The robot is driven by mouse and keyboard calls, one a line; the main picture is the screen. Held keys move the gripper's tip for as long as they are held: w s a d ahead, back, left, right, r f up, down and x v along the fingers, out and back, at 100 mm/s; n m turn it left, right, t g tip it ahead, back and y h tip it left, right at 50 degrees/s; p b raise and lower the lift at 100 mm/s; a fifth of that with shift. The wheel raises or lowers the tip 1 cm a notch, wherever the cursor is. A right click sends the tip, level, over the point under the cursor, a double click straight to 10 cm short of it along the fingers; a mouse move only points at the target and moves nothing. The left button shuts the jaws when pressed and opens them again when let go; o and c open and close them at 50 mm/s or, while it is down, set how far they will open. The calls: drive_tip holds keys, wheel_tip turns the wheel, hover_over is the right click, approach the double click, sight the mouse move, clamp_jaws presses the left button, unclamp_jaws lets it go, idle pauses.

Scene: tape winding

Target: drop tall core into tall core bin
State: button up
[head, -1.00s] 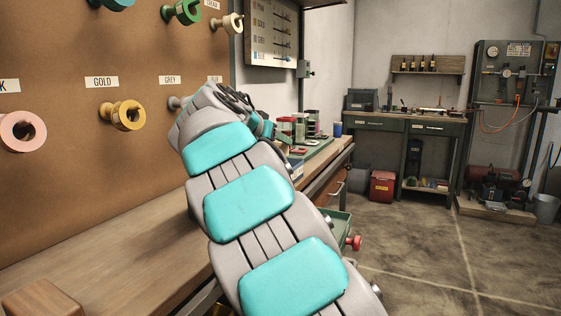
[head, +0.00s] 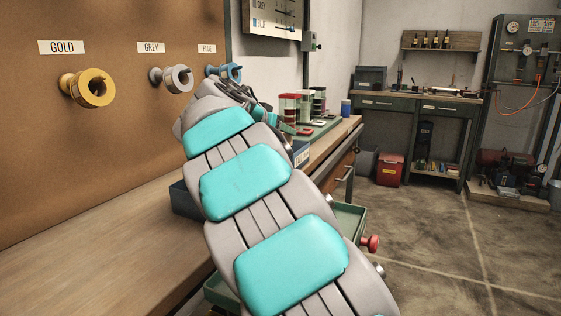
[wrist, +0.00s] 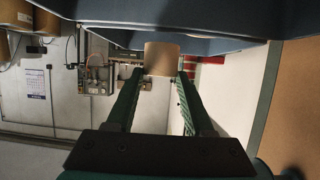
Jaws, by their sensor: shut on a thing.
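My gripper (wrist: 163,75) is shut on a tan cardboard core (wrist: 163,58), held between the tips of its two green fingers in the wrist view. The core's full length cannot be told from here. Dark blue bin walls (wrist: 235,20) cross the top of the wrist view, close to the core. In the head view my arm hides the core and most of the gripper. A dark blue bin (head: 184,201) shows on the bench left of my arm, partly hidden. A blue piece with a pale label (head: 301,155) shows right of the arm. I cannot read which bin is which.
Gold (head: 88,88), grey (head: 172,78) and blue (head: 224,72) spools hang on the brown board at left. An open green drawer (head: 348,220) juts out below. The near bench top (head: 110,255) is clear.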

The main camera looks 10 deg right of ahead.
drive_tip(key=shift+f, duration=0.3)
drive_tip(key=o, duration=1.4)
drive_tip(key=shift+c, duration=0.2)
drive_tip(key=v, duration=0.8)
drive_tip(key=shift+b, duration=0.3)
drive_tip(key=shift+f, duration=0.1)
